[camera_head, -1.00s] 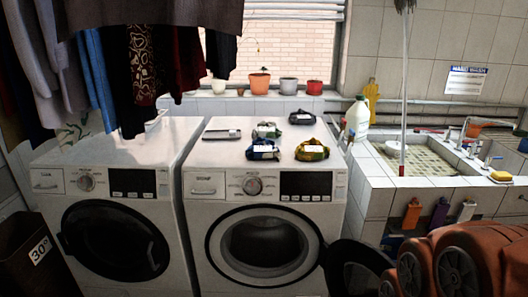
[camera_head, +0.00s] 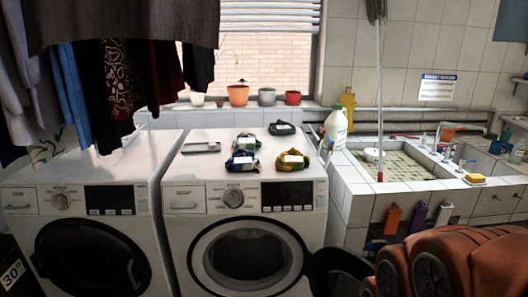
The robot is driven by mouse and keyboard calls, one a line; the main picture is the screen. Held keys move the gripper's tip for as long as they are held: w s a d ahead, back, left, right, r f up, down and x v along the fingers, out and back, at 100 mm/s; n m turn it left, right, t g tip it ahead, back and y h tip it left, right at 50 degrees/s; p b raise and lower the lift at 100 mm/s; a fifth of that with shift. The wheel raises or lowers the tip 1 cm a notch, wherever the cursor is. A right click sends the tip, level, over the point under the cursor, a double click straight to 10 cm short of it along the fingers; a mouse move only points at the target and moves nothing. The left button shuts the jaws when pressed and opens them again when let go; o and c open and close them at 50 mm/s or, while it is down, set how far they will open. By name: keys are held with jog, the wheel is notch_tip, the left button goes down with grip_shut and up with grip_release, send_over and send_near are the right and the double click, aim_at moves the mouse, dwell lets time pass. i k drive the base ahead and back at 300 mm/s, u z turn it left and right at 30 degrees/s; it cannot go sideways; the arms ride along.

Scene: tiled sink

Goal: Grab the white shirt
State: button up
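I cannot make out a plainly white shirt. Several small folded cloth bundles with white patches lie on the right washing machine (camera_head: 180,225): a blue one (camera_head: 242,161), a yellow-and-dark patterned one (camera_head: 292,161), a grey-green one (camera_head: 246,143) and a dark one (camera_head: 282,128). A flat pale grey item (camera_head: 201,147) lies left of them; I cannot tell what it is. Dark, blue and grey garments (camera_head: 120,75) hang at the upper left. My gripper is not in view; orange-brown rounded parts at the lower right look like my own arm.
The left washing machine (camera_head: 150,160) has a bare top. The right machine's round door (camera_head: 337,272) stands open. A white jug (camera_head: 336,128) stands beside the tiled sink (camera_head: 400,187), with a red-ended pole (camera_head: 380,120) in it.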

aim_at(249, 140)
jog(key=u, duration=0.75)
jog(key=i, duration=1.7)
jog(key=z, duration=0.75)
